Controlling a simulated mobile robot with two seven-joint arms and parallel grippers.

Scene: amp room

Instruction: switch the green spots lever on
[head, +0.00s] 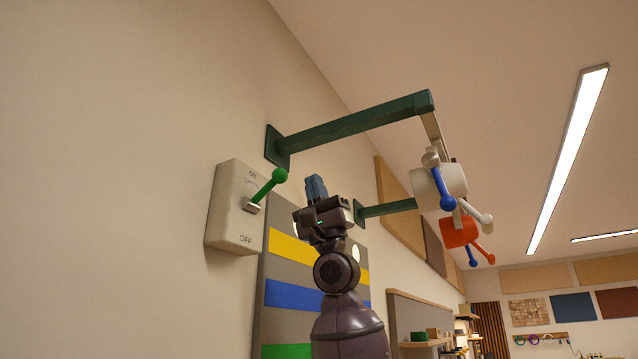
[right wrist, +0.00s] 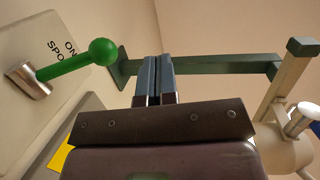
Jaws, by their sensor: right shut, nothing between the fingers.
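The green lever (head: 268,186) with a ball end sticks out from a white switch box (head: 228,215) on the left wall. The box is marked ON at the top and OFF at the bottom. The lever tilts outward and upward from its metal mount. My right gripper (head: 316,186) points up, to the right of the ball, apart from it, with its blue fingers shut and empty. In the right wrist view the green lever (right wrist: 78,62) is left of the closed fingers (right wrist: 158,78), and part of the label shows on the box. My left gripper is out of view.
A second green arm (head: 388,209) is behind my gripper.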

